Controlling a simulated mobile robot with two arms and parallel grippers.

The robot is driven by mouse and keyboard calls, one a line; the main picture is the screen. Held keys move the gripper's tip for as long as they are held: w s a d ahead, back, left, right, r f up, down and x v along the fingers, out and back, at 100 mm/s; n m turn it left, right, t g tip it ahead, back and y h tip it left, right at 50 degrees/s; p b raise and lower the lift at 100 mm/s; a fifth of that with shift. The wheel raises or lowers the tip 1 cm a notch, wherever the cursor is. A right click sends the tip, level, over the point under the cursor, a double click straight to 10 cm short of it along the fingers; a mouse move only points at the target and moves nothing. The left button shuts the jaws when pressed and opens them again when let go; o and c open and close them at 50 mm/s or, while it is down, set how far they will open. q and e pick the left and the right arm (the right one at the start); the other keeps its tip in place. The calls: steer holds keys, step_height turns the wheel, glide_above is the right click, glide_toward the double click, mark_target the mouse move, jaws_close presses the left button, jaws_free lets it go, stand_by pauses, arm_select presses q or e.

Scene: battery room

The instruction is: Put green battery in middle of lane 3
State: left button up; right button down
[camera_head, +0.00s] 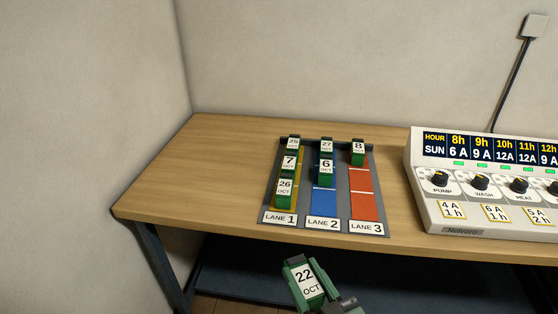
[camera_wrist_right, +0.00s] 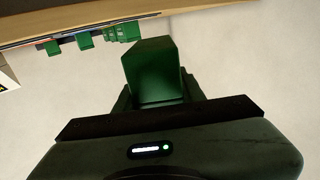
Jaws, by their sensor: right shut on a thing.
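A green battery (camera_head: 304,280) labelled 22 OCT is held in my right gripper (camera_head: 318,298), in front of the table's front edge. The right wrist view shows this battery (camera_wrist_right: 155,72) between the fingers. Lane 3 (camera_head: 364,203) is the red lane at the right of the rack (camera_head: 312,147). A green battery labelled 8 OCT (camera_head: 358,152) stands at its far end, and the middle and near parts of the lane are bare. My left gripper is not in view.
Lane 1 (camera_head: 280,217) has batteries 25, 7 and 26 (camera_head: 285,192). Lane 2 (camera_head: 325,203) has batteries 27 and 6 (camera_head: 325,171), with its near part bare. A white control panel (camera_head: 480,210) with knobs stands right of the rack. The table (camera_head: 190,180) is clear at left.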

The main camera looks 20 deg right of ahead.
steer(key=w+d+r+m+h, duration=0.15)
steer(key=w+d, duration=0.25)
steer(key=w, duration=0.4)
steer(key=w+d+r+m+h, duration=0.1)
steer(key=w+d+r+h, duration=0.15)
steer(key=w, duration=0.55)
steer(key=w+d+r+m+g+h, duration=0.2)
steer(key=w+d+r+m+h, duration=0.2)
steer(key=w+d+r, duration=0.3)
steer(key=d+r+h, duration=0.1)
steer(key=d+r, duration=0.4)
steer(key=r, duration=0.1)
steer(key=shift+w+g+h, duration=0.15)
steer(key=shift+g+h, duration=0.15)
steer(key=shift+g, duration=0.1)
steer(key=shift+d, duration=0.1)
step_height(320, 180, down, 16)
steer(key=shift+r+b, duration=0.2)
steer(key=shift+b, duration=0.25)
steer(key=shift+f+b, duration=0.3)
steer(key=shift+f, duration=1.7)
